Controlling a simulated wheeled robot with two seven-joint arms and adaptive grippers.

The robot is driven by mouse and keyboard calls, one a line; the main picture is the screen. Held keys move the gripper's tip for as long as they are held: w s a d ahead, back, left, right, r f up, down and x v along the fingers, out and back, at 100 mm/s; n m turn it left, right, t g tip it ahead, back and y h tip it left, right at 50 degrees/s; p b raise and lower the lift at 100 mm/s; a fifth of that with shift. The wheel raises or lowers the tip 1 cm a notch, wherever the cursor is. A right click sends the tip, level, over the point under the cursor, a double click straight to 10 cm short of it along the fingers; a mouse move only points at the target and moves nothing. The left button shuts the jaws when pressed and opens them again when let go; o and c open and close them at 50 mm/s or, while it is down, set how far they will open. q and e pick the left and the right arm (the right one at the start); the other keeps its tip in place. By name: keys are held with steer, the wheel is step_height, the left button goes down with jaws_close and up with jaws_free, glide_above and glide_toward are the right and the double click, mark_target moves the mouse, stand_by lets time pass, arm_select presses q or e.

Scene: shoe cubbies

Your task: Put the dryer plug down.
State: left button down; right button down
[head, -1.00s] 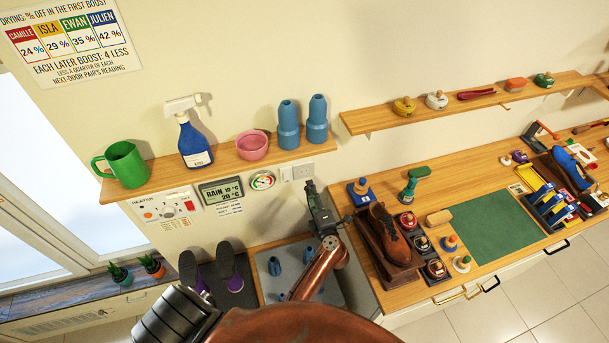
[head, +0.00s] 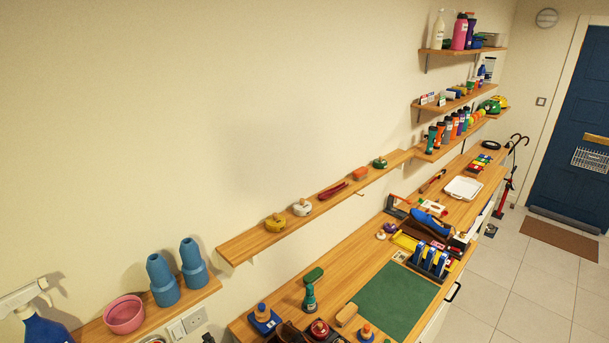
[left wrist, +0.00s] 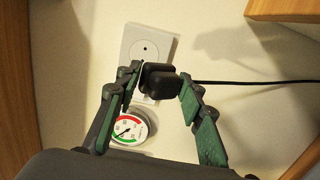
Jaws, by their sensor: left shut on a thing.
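The black dryer plug (left wrist: 158,80) shows in the left wrist view between the fingertips of my left gripper (left wrist: 161,79). The fingers, dark with green pads, are shut on it. A black cable (left wrist: 250,83) runs from it to the right. The plug overlaps the lower part of a white wall socket plate (left wrist: 148,47); a round socket face shows above it. I cannot tell whether the plug touches the plate. In the head view the socket plate (head: 194,319) is near the bottom edge. My right gripper is in neither view.
A round gauge (left wrist: 131,127) is on the wall below the socket. A wooden shelf (head: 95,331) carries a pink bowl (head: 124,314) and blue nozzles (head: 161,280). The workbench (head: 330,284) has a bare green mat (head: 395,303). A wooden edge (left wrist: 284,10) lies at upper right of the wrist view.

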arm_select(q)
steer(key=s+d+r+m+t+h+b, duration=0.2)
steer(key=s+d+r+m+h, duration=0.1)
steer(key=s+d+h, duration=0.3)
steer(key=s+d+r+m+t+h+b, duration=0.2)
steer(key=s+d+m+h, duration=0.4)
steer(key=s, duration=0.3)
step_height(320, 180, up, 2)
steer(key=shift+s+d+t+h, duration=0.4)
steer(key=shift+d+t, duration=0.4)
steer(key=shift+d, duration=0.05)
steer(key=c, duration=1.4)
jaws_free()
steer(key=shift+o, duration=0.9)
steer(key=shift+a+f, duration=0.1)
